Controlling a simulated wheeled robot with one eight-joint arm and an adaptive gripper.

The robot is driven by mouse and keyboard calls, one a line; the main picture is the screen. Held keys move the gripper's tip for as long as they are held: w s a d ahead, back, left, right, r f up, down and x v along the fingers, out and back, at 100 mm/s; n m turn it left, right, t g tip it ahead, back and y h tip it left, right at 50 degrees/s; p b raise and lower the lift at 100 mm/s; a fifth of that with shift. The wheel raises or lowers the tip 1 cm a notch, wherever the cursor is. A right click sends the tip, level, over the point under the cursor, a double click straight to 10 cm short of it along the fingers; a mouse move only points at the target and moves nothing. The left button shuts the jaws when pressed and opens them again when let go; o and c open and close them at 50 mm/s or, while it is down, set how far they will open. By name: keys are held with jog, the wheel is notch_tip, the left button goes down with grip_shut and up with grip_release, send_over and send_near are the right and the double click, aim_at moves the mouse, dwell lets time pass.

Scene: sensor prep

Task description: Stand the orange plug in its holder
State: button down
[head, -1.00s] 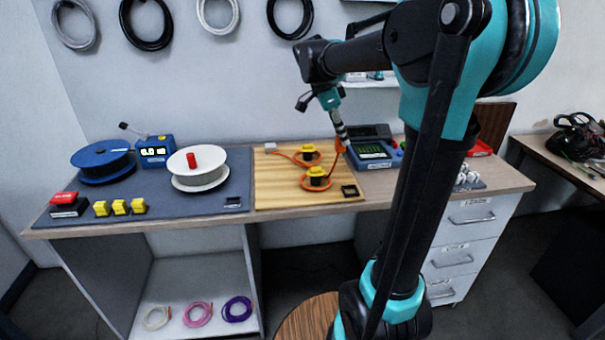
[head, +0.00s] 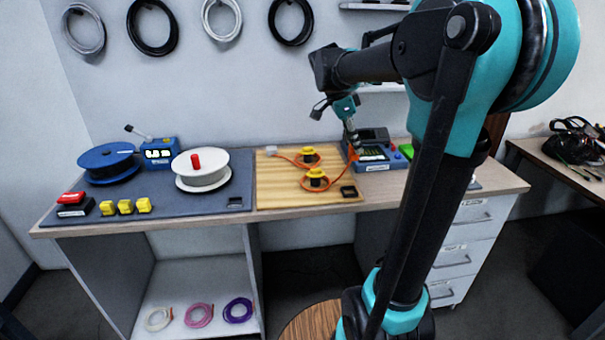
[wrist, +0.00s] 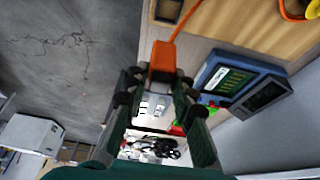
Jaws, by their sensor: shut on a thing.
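The orange plug (wrist: 163,58) shows in the wrist view between the fingertips of my gripper (wrist: 158,80), with its orange cable running up and right. In the head view my gripper (head: 352,141) is over the back right of the bench, in front of the tester, with the plug (head: 355,153) small below it. My gripper is shut on the plug. A small black square block (head: 348,191), which looks like the holder, sits at the front right corner of the wooden board. It also shows at the top of the wrist view (wrist: 168,10), apart from the plug.
The wooden board (head: 280,195) carries two yellow-topped black posts with orange cable around them. A blue tester (head: 372,157) stands right of the board. The mat at left holds a white spool (head: 201,180), a blue spool (head: 106,166) and yellow blocks. The board's front is clear.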

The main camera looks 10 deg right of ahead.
aim_at(353, 155)
notch_tip(353, 155, down, 8)
dwell(1.7)
dwell(0.5)
jog(key=shift+f, duration=1.3)
jog(key=shift+f, duration=1)
dwell(0.7)
jog(key=c, duration=1.2)
grip_release()
jog(key=shift+r, duration=4.05)
